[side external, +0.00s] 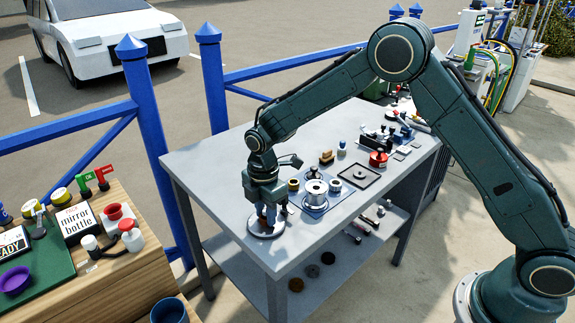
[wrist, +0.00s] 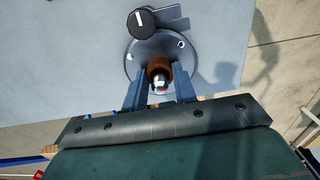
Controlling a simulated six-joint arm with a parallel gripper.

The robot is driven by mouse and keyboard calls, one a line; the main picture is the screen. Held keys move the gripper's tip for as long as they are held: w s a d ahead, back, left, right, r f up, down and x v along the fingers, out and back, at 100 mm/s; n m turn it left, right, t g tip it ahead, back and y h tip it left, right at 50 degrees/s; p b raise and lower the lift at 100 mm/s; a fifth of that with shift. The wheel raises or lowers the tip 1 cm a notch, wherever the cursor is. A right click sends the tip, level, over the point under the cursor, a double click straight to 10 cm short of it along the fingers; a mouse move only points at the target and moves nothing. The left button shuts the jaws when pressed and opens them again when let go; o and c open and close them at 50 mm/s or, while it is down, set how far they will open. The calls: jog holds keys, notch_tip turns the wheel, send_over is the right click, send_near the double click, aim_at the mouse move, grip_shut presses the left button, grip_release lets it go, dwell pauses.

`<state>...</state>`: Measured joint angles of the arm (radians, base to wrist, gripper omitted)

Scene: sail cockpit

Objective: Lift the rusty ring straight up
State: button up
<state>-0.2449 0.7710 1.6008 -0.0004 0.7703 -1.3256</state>
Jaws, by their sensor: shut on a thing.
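In the wrist view, the rusty ring (wrist: 159,69) is a brown-orange band around an upright metal post (wrist: 160,85) with a shiny tip. The post stands on a round grey metal plate (wrist: 135,62) on the table. My gripper (wrist: 158,88) comes from below in that view, with its two blue-grey fingers shut on the ring from left and right. In the side view my gripper (side external: 268,214) points down over the round plate (side external: 268,231) at the table's near left corner. There the ring is hidden by the fingers. I cannot tell whether the ring has clearance above the plate.
A black knob with a white mark (wrist: 142,22) sits close to the plate. On the grey table (side external: 215,170), a silver spool (side external: 315,190), a dark square tray (side external: 359,176) and a red pot (side external: 378,159) stand to the right. The table's left part is clear.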

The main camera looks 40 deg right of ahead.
jog(key=shift+r, duration=0.1)
notch_tip(320, 180, up, 20)
dwell(0.6)
dwell(0.7)
jog(key=shift+r, duration=2.45)
jog(key=shift+w, duration=0.1)
